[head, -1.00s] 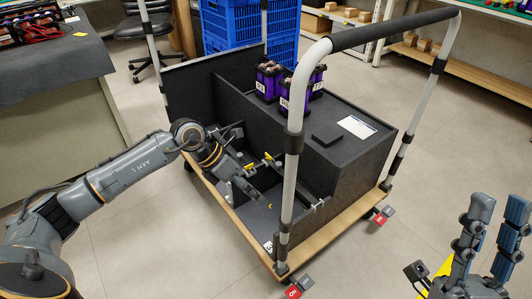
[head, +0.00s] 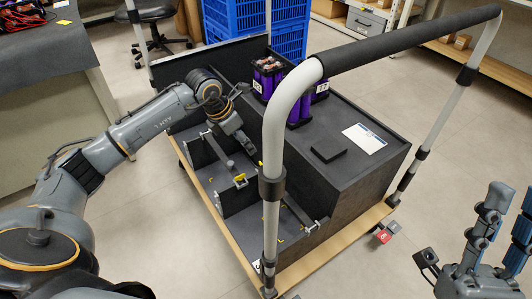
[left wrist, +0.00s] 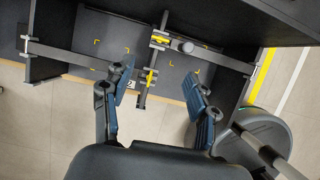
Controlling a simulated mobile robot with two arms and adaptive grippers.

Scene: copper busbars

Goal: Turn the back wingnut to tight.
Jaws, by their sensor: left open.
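A yellow wingnut (head: 240,178) sits on a grey bar inside the dark tray of the trolley. The left wrist view shows two yellow wingnuts, one farther up the picture (left wrist: 160,40) and one lower (left wrist: 151,77). I cannot tell for certain which is the back one. My left gripper (head: 248,150) is open and empty above the tray. In the left wrist view its fingers (left wrist: 160,82) are spread on either side of the lower wingnut in the picture, with no contact visible. My right gripper (head: 510,205) stands open and empty at the far right, away from the trolley.
A white trolley post (head: 270,235) rises near the tray. A raised dark box (head: 355,185) beside the tray carries purple battery packs (head: 299,105), a black block (head: 328,149) and a white card (head: 364,138). A grey knob (left wrist: 185,46) is close to the upper wingnut.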

